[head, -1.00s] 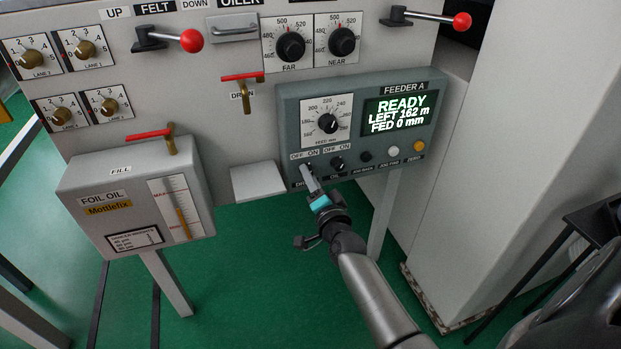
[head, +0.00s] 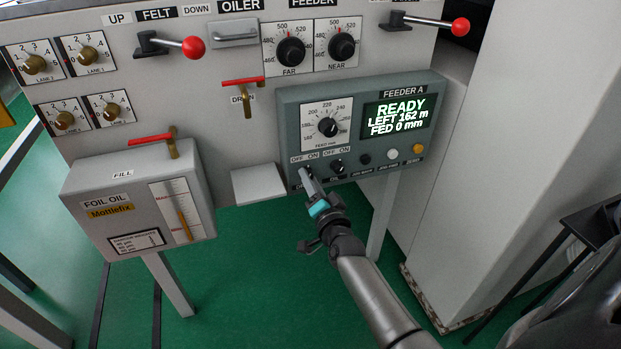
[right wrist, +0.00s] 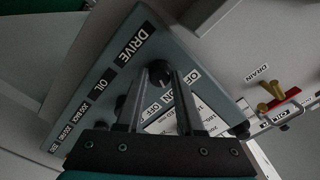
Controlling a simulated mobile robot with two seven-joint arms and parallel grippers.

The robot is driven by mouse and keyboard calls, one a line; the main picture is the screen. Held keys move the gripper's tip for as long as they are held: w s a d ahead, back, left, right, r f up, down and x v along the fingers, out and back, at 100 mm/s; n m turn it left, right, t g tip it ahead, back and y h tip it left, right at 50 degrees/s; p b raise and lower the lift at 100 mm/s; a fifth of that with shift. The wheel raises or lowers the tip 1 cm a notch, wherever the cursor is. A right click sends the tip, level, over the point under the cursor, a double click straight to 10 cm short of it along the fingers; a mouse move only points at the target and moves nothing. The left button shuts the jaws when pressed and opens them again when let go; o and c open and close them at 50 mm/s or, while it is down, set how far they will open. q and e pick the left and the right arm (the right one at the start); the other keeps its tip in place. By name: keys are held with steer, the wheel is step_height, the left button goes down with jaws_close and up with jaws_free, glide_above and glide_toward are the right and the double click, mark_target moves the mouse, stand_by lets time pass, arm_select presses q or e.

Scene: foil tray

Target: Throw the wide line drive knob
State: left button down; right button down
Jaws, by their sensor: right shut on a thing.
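The drive knob (right wrist: 158,70) is a small dark knob beside the DRIVE label on the grey Feeder A panel (head: 290,112). It sits at the left end of the panel's lower row, under OFF and ON labels. My right gripper (head: 307,174) reaches up to it from below and hides most of it in the head view. In the right wrist view the two fingers of my right gripper (right wrist: 160,80) stand on either side of the knob, shut on it. The knob's exact pointing direction is hard to tell. My left gripper is not in view.
The oil knob (head: 337,166) is close on the right, with several buttons further along. The display (head: 397,115) reads READY, LEFT 162 m, FED 0 mm. A feed dial (head: 327,127) is above. The foil oil box (head: 130,205) stands at left.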

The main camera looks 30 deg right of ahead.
arm_select(q)
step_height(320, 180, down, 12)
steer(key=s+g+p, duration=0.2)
steer(key=p, duration=0.3)
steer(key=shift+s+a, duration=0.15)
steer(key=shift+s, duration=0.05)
arm_select(e)
steer(key=shift+n, duration=5.1)
arm_select(q)
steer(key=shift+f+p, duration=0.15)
steer(key=shift+p, duration=0.15)
arm_select(e)
steer(key=c, duration=0.5)
jaws_free()
